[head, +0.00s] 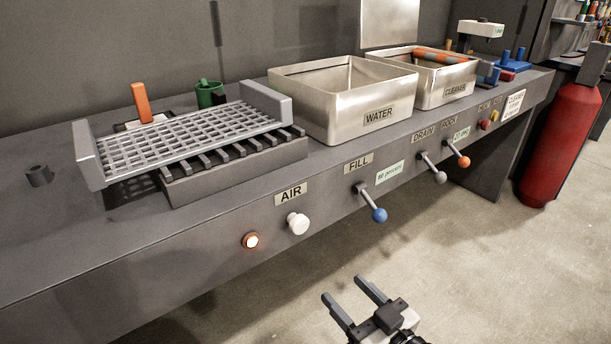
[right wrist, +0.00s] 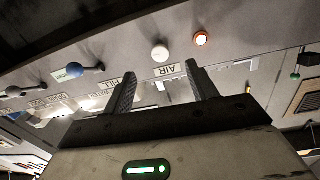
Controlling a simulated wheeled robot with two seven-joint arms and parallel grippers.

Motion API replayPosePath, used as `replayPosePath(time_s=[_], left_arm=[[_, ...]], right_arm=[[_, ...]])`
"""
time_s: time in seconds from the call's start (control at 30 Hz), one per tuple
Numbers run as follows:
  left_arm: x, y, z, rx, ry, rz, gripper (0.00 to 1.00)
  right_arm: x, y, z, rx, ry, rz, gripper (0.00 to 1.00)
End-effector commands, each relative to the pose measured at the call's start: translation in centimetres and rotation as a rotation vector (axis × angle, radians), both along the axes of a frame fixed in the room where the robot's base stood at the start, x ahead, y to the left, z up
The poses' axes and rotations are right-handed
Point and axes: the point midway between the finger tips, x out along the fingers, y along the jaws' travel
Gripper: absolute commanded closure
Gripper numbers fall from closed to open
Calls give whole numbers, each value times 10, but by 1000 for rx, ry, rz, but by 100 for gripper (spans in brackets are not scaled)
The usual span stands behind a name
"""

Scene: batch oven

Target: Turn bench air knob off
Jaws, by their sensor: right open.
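The bench air knob (head: 298,223) is a round white knob on the bench's front panel, under the AIR label (head: 291,192). A round lamp (head: 251,240) to its left glows orange-white. In the right wrist view the white knob (right wrist: 160,53) and the lit lamp (right wrist: 201,38) show beyond the fingertips. My right gripper (head: 347,294) is open and empty, below and to the right of the knob in the head view, apart from the panel. It also shows in the right wrist view (right wrist: 158,80). My left gripper is not in view.
Right of the knob, a blue-tipped FILL lever (head: 379,215), a grey-tipped lever (head: 440,177) and an orange-tipped lever (head: 463,161) stick out from the panel. A grey rack (head: 277,104) and metal basins (head: 300,75) stand on the bench. The floor before the bench is clear.

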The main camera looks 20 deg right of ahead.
Motion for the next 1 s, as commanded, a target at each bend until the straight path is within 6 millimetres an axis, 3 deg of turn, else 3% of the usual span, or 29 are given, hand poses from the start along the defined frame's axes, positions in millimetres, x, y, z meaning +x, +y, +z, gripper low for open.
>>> replayPosePath(time_s=[0.03, 0.13, 0.53, 1.0], left_arm=[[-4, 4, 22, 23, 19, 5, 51], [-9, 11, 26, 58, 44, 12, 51], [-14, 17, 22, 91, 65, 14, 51], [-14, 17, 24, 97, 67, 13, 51]], right_arm=[[1, -6, 26, -21, -8, 10, 42], [2, -14, 35, -46, -19, 34, 42], [11, -16, 36, -68, -28, 60, 42], [101, 17, 37, -66, -28, 59, 42]])
